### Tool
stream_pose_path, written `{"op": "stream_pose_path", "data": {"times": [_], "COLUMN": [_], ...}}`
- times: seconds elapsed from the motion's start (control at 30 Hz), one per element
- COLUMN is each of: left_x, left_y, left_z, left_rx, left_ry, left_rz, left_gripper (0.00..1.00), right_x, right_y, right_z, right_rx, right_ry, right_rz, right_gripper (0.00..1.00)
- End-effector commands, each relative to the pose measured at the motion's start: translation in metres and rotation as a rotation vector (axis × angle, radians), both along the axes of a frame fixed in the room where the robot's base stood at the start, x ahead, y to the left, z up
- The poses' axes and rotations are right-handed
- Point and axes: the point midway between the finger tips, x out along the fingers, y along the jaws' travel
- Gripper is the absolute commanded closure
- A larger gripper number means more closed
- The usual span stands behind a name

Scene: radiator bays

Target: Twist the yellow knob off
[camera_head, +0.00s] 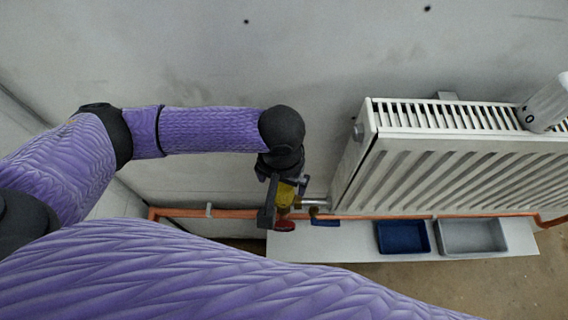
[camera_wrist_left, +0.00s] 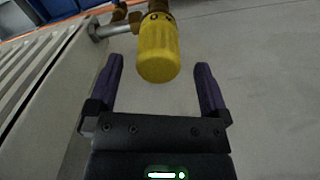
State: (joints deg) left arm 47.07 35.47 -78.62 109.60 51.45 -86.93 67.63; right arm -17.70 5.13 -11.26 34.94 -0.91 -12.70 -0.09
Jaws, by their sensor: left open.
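The yellow knob (camera_wrist_left: 157,48) is a ribbed cylinder on a brass-coloured valve at the pipe beside the radiator. In the left wrist view its rounded end lies between the fingertips of my left gripper (camera_wrist_left: 159,64), which is open, with visible gaps on both sides. In the head view the yellow knob (camera_head: 285,194) is partly hidden by my left gripper (camera_head: 283,203), at the lower left of the radiator. My right gripper is in neither view.
The white radiator (camera_head: 440,170) stands close right of the knob, with a white marked knob (camera_head: 545,104) at its far end. Below are a pale board (camera_head: 350,243), a blue tray (camera_head: 381,247), a grey tray (camera_head: 441,246), a red item (camera_head: 284,225) and an orange pipe (camera_head: 180,213).

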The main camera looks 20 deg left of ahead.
Motion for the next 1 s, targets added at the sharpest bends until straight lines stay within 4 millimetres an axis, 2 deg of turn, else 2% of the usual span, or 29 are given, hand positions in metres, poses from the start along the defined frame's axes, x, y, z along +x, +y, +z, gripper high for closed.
{"op": "stream_pose_path", "data": {"times": [0.03,0.2,0.53,0.9,0.97,1.0], "left_x": [0.0,0.0,0.001,0.001,0.001,0.001], "left_y": [0.0,0.0,0.0,-0.001,-0.001,-0.001], "left_z": [-0.015,-0.038,-0.042,-0.041,-0.041,-0.041], "left_rx": [0.001,0.0,-0.001,-0.001,-0.001,-0.001], "left_ry": [0.002,0.0,-0.002,-0.002,-0.003,-0.003], "left_rz": [0.0,0.0,-0.001,-0.001,-0.001,-0.001], "left_gripper": [0.0,0.0,0.02,0.8,0.93,0.96], "right_x": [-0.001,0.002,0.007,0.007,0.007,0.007], "right_y": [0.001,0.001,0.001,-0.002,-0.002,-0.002], "right_z": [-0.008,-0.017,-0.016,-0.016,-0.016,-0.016], "right_rx": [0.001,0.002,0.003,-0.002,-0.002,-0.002], "right_ry": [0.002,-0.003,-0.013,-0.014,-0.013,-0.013], "right_rz": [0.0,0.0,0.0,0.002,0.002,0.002], "right_gripper": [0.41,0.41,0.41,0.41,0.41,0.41]}}
